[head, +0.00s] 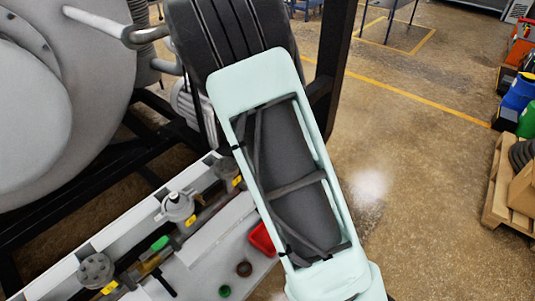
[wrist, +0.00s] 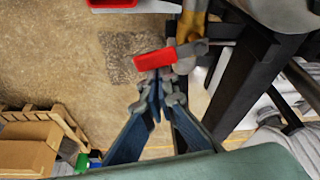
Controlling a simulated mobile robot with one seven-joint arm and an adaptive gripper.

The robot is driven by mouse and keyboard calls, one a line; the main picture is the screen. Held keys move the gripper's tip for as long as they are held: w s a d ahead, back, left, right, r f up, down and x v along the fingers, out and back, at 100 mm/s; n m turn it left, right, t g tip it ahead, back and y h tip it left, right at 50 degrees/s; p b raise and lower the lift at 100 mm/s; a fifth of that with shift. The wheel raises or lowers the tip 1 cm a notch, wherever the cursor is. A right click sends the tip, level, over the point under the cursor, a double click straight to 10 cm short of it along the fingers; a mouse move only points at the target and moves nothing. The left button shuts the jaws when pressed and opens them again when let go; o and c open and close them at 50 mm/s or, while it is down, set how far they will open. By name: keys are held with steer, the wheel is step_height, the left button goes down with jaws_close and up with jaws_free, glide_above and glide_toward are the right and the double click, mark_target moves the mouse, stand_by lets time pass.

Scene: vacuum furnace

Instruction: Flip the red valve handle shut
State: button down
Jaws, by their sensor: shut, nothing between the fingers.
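The red valve handle (wrist: 155,60) shows in the upper middle of the wrist view, joined to a grey metal fitting and a brass-coloured part (wrist: 191,25). It lies slanted across the picture, its right end a little higher. My gripper (wrist: 160,82) is shut and empty, its grey fingertips just below the handle in the picture. I cannot tell whether they touch it. In the head view my pale green arm covers this area, so neither the gripper nor the handle can be made out.
A dark frame post (wrist: 240,75) stands close to the right of the gripper. A red bin (head: 262,239) lies near a rail with grey valves (head: 178,206) beside the large grey furnace (head: 60,90). Pallets and boxes (head: 520,190) stand far right. Floor between is clear.

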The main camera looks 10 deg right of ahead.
steer(key=shift+s+a+m+g+h+p, duration=0.2)
steer(key=shift+s+m+p, duration=0.1)
steer(key=shift+m, duration=0.3)
steer(key=shift+s+a+m+g+h+p, duration=0.1)
steer(key=shift+s+m+h+p, duration=0.15)
steer(key=shift+m, duration=0.35)
steer(key=shift+s+a, duration=0.1)
steer(key=shift+s, duration=0.1)
steer(key=shift+s+a, duration=0.1)
steer(key=shift+s, duration=0.05)
steer(key=shift+d, duration=0.25)
step_height(320, 180, up, 10)
steer(key=shift+w+d+f, duration=0.15)
steer(key=shift+w+f, duration=0.1)
steer(key=shift+w, duration=0.05)
